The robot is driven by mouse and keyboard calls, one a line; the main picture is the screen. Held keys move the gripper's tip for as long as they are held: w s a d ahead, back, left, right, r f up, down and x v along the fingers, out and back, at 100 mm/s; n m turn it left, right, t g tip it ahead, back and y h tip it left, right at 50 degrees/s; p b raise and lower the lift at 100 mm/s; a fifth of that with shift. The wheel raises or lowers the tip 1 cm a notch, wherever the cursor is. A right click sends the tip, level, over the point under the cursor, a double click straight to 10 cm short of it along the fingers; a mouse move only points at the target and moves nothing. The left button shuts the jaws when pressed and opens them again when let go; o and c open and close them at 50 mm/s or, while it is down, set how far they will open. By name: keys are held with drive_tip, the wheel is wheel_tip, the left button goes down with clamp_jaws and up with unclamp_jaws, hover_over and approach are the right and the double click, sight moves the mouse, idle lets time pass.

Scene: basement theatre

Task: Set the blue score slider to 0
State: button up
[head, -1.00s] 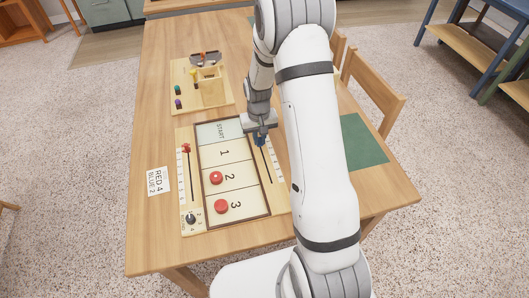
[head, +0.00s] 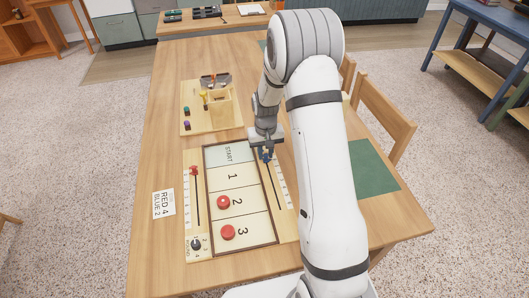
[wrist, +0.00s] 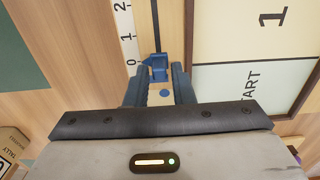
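The blue score slider (wrist: 157,70) sits beside the 0 mark of its printed scale (wrist: 127,35) in the wrist view. In the head view the blue slider (head: 267,156) is at the START end of its slot, right of the game board (head: 240,205). My gripper (wrist: 160,72) is over it, with its two fingers apart, one on each side of the slider. A narrow gap seems to show beside the slider; contact is hard to tell. My gripper (head: 266,148) also shows in the head view, pointing down.
A red slider (head: 194,171) stands on the board's left scale. Two red pucks (head: 223,202) lie on the board. A card (head: 163,204) reads RED 4, BLUE 2. A wooden tray with a box (head: 221,105) stands behind. A green mat (head: 368,165) lies at right.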

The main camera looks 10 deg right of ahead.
drive_tip(key=shift+r, duration=0.1)
wheel_tip(320, 180, up, 6)
drive_tip(key=shift+r, duration=0.8)
drive_tip(key=shift+s+r, duration=0.1)
drive_tip(key=shift+r, duration=0.15)
drive_tip(key=s+r+t, duration=0.1)
drive_tip(key=s+r, duration=1)
drive_tip(key=s+r+t, duration=0.1)
drive_tip(key=s+r, duration=0.3)
drive_tip(key=s, duration=1.2)
drive_tip(key=shift+s+a+r+t, duration=0.15)
drive_tip(key=shift+s+a+t, duration=0.05)
drive_tip(key=shift+s+t, duration=0.1)
